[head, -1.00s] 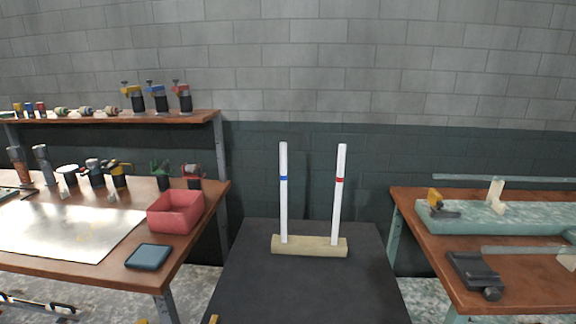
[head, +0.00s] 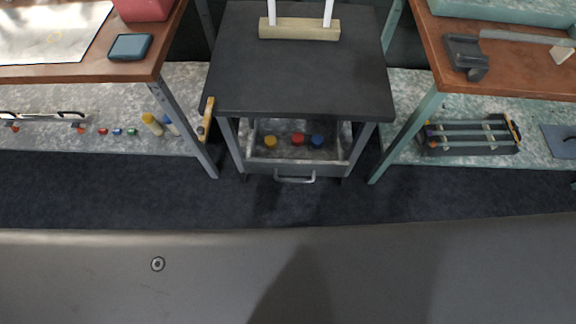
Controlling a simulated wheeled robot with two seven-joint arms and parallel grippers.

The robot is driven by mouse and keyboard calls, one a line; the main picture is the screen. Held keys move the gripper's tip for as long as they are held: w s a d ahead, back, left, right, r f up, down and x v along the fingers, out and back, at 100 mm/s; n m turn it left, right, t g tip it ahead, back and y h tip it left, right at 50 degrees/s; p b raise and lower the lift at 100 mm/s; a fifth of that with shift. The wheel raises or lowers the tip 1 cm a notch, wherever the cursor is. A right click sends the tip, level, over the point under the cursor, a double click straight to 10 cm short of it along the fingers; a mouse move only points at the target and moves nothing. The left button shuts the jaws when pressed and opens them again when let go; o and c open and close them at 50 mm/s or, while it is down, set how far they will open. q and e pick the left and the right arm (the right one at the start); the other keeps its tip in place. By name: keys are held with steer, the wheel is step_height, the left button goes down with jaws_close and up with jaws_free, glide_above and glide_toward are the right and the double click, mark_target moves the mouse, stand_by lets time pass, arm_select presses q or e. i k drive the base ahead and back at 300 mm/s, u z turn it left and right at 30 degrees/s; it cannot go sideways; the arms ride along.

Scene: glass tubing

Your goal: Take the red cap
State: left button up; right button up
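A small red cap (head: 297,139) sits in the open metal drawer (head: 262,166) under the dark middle table. It stands between a yellow cap (head: 270,142) on its left and a blue cap (head: 317,140) on its right. The drawer has a bar handle (head: 295,179) on its front. Neither of my grippers shows in the head view.
The dark middle table (head: 300,80) carries a wooden block (head: 300,29) with two white tubes. Wooden benches with lower shelves stand left (head: 110,72) and right (head: 500,80). Several small items lie on the left lower shelf. A rack (head: 470,137) lies on the right one.

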mark_target(297, 138)
steer(key=z, duration=0.6)
steer(key=k, duration=0.9)
steer(key=u, duration=1.1)
steer(key=i, duration=0.5)
